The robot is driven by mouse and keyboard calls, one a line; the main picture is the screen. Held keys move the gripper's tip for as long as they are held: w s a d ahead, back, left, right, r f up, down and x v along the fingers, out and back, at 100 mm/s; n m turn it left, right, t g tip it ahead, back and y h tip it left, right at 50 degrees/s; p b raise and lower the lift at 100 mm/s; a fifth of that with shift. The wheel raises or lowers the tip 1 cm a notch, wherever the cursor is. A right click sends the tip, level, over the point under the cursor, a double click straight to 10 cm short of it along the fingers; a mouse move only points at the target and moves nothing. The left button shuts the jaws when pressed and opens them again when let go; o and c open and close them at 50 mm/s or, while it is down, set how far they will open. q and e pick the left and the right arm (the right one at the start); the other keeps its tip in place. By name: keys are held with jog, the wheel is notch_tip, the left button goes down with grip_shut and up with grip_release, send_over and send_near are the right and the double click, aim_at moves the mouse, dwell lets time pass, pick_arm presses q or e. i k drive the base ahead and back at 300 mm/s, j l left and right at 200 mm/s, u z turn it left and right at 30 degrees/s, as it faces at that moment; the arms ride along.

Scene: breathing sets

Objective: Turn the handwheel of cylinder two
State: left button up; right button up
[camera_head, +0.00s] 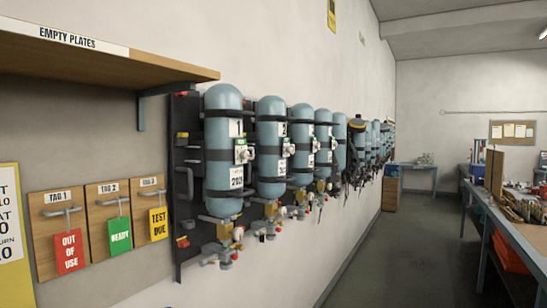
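Cylinder two (272,165) is a blue-grey bottle with dark straps, hung upside down on the left wall. It carries a label with a 2 (283,130). It is second in the row, just behind cylinder one (223,110). Brass and grey valve parts (270,210) show below it. A grey knob-like part, possibly its handwheel, is among them, but it is too small to tell how it is turned. Neither of my grippers is in view.
A wooden shelf (140,66) marked EMPTY PLATES juts out at upper left. Tags reading OUT OF USE (69,252), READY (119,236) and TEST DUE (158,224) hang below it. A cluttered workbench (513,235) stands at right. The floor aisle (400,255) between is clear.

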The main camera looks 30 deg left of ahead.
aim_at(281, 210)
jog(key=u, duration=0.7)
jog(key=i+l+u, duration=0.2)
jog(key=u, duration=0.3)
jog(key=i+l+u, duration=0.3)
jog(key=u, duration=0.2)
jog(key=i+l+u, duration=0.2)
jog(key=l+u, duration=0.3)
jog(key=i+l+u, duration=0.15)
jog(key=l+u, duration=0.3)
jog(key=j, duration=0.1)
